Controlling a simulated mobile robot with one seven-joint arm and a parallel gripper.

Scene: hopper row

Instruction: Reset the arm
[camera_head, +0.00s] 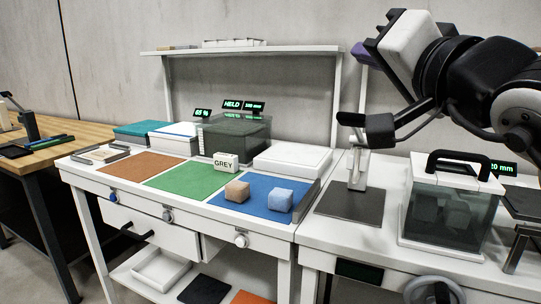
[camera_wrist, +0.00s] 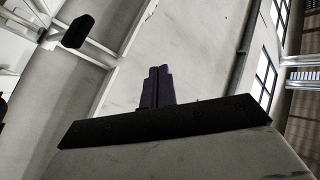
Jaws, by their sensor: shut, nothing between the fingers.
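My gripper (camera_head: 358,50) is raised at the upper right of the head view, in front of the grey wall.
The white bench has brown, green and blue mats (camera_head: 226,200). A GREY sign (camera_head: 225,162) stands behind. A lidded clear box (camera_head: 447,215) stands below my arm. A shelf (camera_head: 240,50) spans the back.

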